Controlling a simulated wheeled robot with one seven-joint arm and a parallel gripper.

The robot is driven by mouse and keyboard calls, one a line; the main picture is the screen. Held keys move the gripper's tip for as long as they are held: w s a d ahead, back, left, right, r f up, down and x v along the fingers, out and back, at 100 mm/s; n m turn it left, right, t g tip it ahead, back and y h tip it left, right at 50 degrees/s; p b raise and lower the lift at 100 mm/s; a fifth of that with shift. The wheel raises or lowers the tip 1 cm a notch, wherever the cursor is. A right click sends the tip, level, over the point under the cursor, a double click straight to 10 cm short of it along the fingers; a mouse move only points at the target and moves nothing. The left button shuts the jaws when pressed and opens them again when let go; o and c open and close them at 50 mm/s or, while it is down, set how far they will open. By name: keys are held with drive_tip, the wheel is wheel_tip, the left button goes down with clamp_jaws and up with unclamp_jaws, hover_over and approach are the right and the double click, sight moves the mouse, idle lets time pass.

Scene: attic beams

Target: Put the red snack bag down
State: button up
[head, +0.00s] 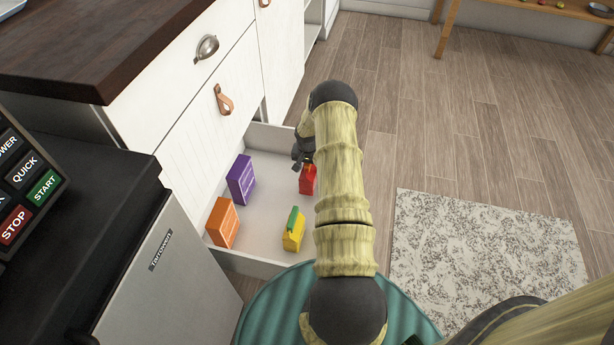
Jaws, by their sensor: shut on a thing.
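The red snack bag (308,182) is at the right side of the open white drawer (265,137), partly hidden by my arm. My gripper (304,163) reaches down over the drawer and is shut on the top of the red bag. I cannot tell whether the bag's bottom touches the drawer floor. My forearm hides part of the gripper and the drawer's right side.
In the drawer stand a purple box (241,180), an orange box (222,222) and a yellow package with a green top (294,229). Bare drawer floor lies between them. A teal round surface (262,312) is in front. A speckled rug (485,262) lies right.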

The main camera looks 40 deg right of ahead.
drive_tip(key=shift+r, duration=0.15)
drive_tip(key=shift+f+b, duration=0.8)
drive_tip(key=shift+f, duration=1.1)
drive_tip(key=shift+f, duration=0.15)
drive_tip(key=o, duration=1.5)
drive_tip(key=shift+c, duration=0.2)
drive_tip(key=r+p, duration=0.1)
drive_tip(key=r, duration=0.3)
drive_tip(key=a+r+p, duration=0.1)
drive_tip(key=r+p, duration=0.1)
drive_tip(key=r, duration=0.2)
drive_tip(key=s+r+p, duration=0.1)
drive_tip(key=r, duration=0.3)
drive_tip(key=shift+s+a+r+p, duration=0.1)
drive_tip(key=shift+a+p, duration=0.05)
drive_tip(key=shift+p, duration=0.15)
